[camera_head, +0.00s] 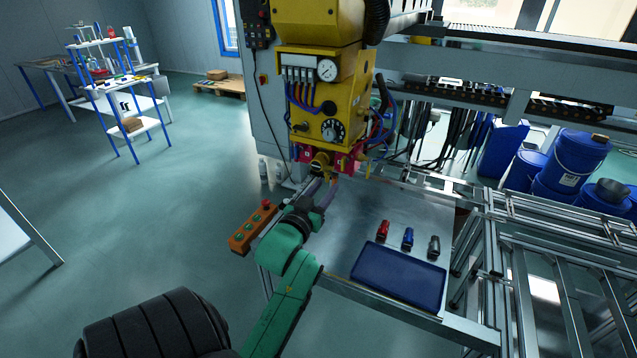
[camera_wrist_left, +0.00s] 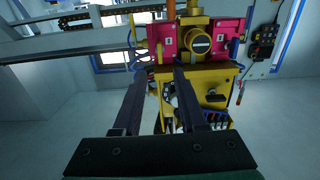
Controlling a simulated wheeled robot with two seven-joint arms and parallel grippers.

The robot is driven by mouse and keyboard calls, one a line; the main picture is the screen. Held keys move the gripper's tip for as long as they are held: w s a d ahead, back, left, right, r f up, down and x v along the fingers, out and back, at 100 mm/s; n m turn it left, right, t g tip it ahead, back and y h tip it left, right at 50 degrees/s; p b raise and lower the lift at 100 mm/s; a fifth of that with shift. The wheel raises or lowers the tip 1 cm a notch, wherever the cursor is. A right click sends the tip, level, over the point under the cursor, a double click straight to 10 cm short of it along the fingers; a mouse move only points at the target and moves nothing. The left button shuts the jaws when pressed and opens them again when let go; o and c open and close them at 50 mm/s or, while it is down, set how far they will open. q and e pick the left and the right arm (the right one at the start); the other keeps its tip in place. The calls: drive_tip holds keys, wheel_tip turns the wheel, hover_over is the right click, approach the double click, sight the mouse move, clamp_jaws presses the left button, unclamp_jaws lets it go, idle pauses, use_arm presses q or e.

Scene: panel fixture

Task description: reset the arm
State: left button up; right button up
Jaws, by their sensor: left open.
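My left arm (camera_head: 287,275), green with dark joints, reaches up from the bottom of the head view. My left gripper (camera_head: 326,183) is just below the yellow machine head (camera_head: 322,95), near its red-and-yellow fittings (camera_head: 330,160). In the left wrist view, the two dark fingers of my left gripper (camera_wrist_left: 158,78) stand apart with nothing held between them. The machine's pink-red blocks (camera_wrist_left: 172,38) and round yellow fitting (camera_wrist_left: 201,42) appear beyond the fingertips. I cannot tell whether a finger touches the machine. My right gripper is in neither view.
An orange button box (camera_head: 253,228) is left of my arm. On the metal table, a blue tray (camera_head: 400,277) lies in front of red (camera_head: 383,230), blue (camera_head: 407,238) and grey (camera_head: 433,246) pieces. Metal frames (camera_head: 560,260) block the right. Open floor (camera_head: 150,215) lies left.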

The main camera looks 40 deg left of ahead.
use_arm(q)
drive_tip(key=v, duration=0.3)
drive_tip(key=shift+s+d, duration=0.1)
drive_tip(key=shift+s, duration=0.2)
drive_tip(key=s+d+f+m+g+h, duration=0.1)
drive_tip(key=d+f+g+h, duration=0.3)
drive_tip(key=f, duration=1.3)
drive_tip(key=s+d+f+m+g+h, duration=0.1)
drive_tip(key=d+f+m+g, duration=0.3)
drive_tip(key=f, duration=1.3)
drive_tip(key=s+d+f+g+h, duration=0.1)
drive_tip(key=s+d+f+g, duration=0.15)
drive_tip(key=s+f, duration=0.5)
drive_tip(key=s+d+f+g, duration=0.2)
drive_tip(key=s+d+f, duration=0.2)
drive_tip(key=s+f, duration=0.4)
drive_tip(key=s+f+g, duration=0.1)
drive_tip(key=s+f, duration=0.2)
drive_tip(key=s, duration=0.4)
drive_tip(key=s+a+f+m+g, duration=0.1)
drive_tip(key=s+f, duration=0.3)
drive_tip(key=s, duration=0.4)
drive_tip(key=shift+f+g, duration=0.3)
drive_tip(key=shift+g, duration=0.45)
